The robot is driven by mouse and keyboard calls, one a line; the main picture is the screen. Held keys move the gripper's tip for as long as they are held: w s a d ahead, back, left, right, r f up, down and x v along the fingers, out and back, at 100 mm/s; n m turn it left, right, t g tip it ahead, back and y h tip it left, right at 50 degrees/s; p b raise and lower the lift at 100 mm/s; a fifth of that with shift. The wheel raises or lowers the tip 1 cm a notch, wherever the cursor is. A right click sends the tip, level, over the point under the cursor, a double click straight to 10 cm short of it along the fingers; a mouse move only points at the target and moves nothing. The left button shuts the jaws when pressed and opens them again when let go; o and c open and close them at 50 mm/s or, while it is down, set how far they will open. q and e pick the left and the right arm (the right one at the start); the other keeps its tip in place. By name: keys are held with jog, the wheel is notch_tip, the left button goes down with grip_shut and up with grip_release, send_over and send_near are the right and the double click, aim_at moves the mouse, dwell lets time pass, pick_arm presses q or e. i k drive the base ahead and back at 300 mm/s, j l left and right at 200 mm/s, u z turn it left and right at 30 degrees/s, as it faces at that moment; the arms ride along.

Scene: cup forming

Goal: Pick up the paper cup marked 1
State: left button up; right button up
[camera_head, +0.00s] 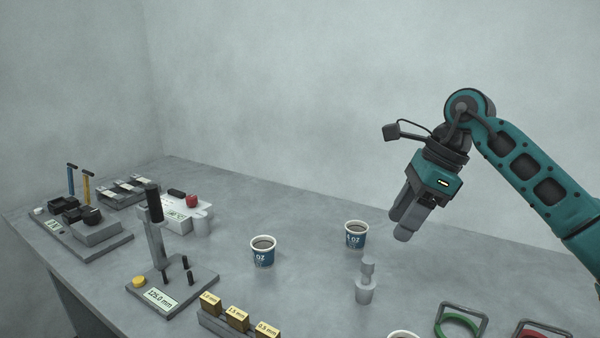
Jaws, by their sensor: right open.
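Two white paper cups with blue printed sides stand upright on the grey table: the left cup (262,254) near the middle and the right cup (356,238) a little farther back. Part of their print reads "OZ"; I cannot tell which cup is marked 1. A white rim (402,334) at the bottom edge may be another cup, mostly cut off. My right gripper (404,227) is open and empty, pointing down, in the air to the right of the right cup and apart from it. My left gripper is not in view.
A grey stepped post (366,283) stands in front of the right cup. Gold blocks with mm labels (238,318) sit in a front holder. A lever gauge reading 125.0 mm (160,296) stands left. Green (457,327) and red (530,333) rings lie front right. Other devices fill the far left.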

aim_at(264, 246)
jog(key=k, duration=0.95)
